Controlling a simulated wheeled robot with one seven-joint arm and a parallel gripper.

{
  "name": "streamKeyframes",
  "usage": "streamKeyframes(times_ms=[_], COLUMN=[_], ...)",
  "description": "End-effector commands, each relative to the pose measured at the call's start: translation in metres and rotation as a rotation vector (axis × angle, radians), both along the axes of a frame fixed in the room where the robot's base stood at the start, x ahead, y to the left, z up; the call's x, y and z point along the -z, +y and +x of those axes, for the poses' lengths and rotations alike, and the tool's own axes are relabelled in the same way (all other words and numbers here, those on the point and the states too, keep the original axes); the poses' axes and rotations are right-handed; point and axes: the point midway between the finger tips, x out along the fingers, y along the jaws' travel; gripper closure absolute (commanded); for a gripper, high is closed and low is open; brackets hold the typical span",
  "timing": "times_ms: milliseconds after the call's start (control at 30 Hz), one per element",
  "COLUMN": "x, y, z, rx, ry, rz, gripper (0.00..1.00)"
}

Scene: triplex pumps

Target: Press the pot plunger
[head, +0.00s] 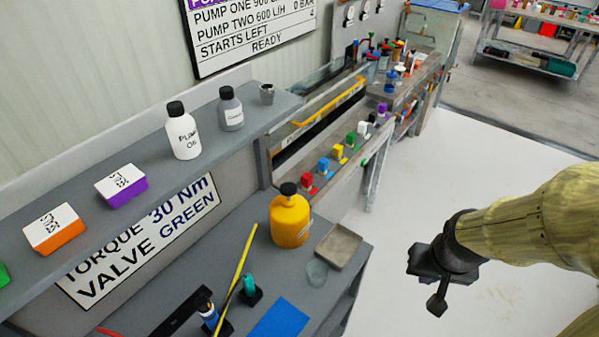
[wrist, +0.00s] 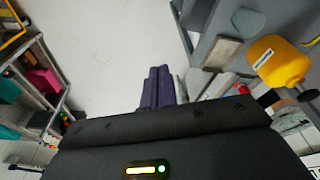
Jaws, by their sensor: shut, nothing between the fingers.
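A yellow pot (head: 290,222) with a black plunger (head: 288,189) on top stands upright on the grey workbench. In the wrist view the pot (wrist: 276,60) is at the upper right, with its black plunger (wrist: 306,96) pointing to the lower right. My gripper (head: 437,304) hangs over the white floor, right of the bench and well apart from the pot. In the wrist view its dark fingers (wrist: 157,88) are together with nothing between them.
A grey tray (head: 338,246) and a clear round dish (head: 317,271) lie beside the pot. A shelf (head: 78,244) with bottles and boxes runs behind it. A yellow rod (head: 237,278) and a blue mat (head: 279,318) lie in front. The floor (head: 430,190) right of the bench is clear.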

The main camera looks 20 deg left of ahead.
Motion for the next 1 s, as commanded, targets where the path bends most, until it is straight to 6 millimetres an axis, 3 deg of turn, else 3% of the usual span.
streamKeyframes(times_ms=[567, 667, 767, 867, 1000], x=[0.001, 0.002, 0.004, 0.005, 0.004], y=[0.000, 0.000, 0.007, 0.027, 0.075], z=[0.007, 0.028, 0.062, 0.103, 0.150], rx=[-0.018, -0.075, -0.177, -0.322, -0.539], ry=[-0.020, -0.075, -0.174, -0.304, -0.496], rz=[-0.010, -0.037, -0.062, -0.060, 0.020], gripper=[1.00, 1.00, 1.00, 1.00, 1.00])
